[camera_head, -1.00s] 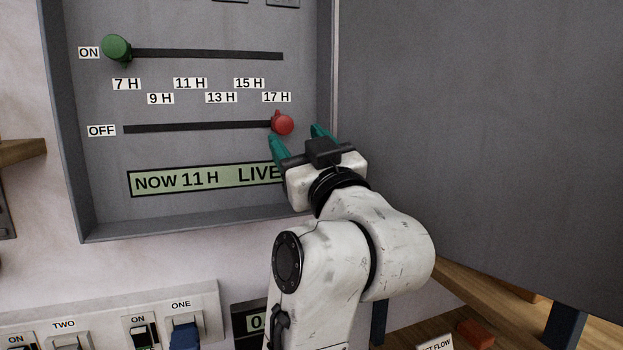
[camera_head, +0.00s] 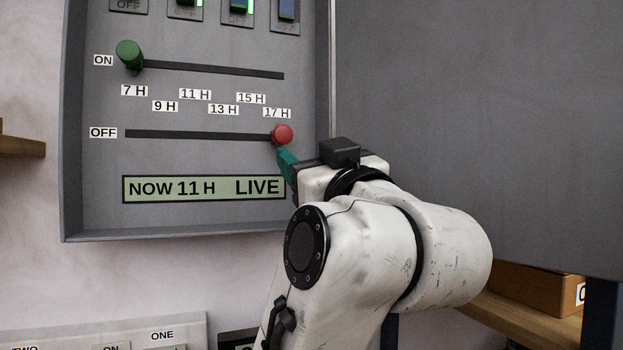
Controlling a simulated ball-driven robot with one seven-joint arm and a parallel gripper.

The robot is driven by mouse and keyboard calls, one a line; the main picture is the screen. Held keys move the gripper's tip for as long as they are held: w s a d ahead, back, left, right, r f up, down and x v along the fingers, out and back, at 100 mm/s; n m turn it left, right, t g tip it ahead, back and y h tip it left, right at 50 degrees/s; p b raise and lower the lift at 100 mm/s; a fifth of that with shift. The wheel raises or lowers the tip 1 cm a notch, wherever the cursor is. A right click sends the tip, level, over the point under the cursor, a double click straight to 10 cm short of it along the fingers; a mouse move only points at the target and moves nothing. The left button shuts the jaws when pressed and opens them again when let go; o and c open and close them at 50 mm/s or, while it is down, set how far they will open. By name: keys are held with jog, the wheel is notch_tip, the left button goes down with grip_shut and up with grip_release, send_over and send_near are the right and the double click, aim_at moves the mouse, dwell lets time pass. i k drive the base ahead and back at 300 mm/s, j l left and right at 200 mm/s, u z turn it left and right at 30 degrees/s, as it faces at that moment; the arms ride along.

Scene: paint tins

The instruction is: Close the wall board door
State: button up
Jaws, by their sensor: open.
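The grey wall board (camera_head: 95,215) fills the left and middle of the head view. Its door (camera_head: 480,130) stands open to the right, a large grey panel hinged on the board's right side. A green knob (camera_head: 129,55) sits at the 7 H end of the ON slot, and a red knob (camera_head: 282,134) at the 17 H end of the OFF slot. A display (camera_head: 205,189) reads NOW 11 H LIVE. My gripper (camera_head: 300,160) is open and empty just below and right of the red knob. One teal finger shows; the other is hidden behind my wrist.
Several switches (camera_head: 238,10) line the top of the board. A lower switch panel (camera_head: 110,335) runs along the bottom left. A wooden shelf (camera_head: 22,146) juts in at the left. A brown box (camera_head: 540,290) sits on a wooden surface (camera_head: 515,318) below the door.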

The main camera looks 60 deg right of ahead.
aim_at(507, 115)
jog(key=k+j, duration=0.75)
jog(key=k, duration=0.1)
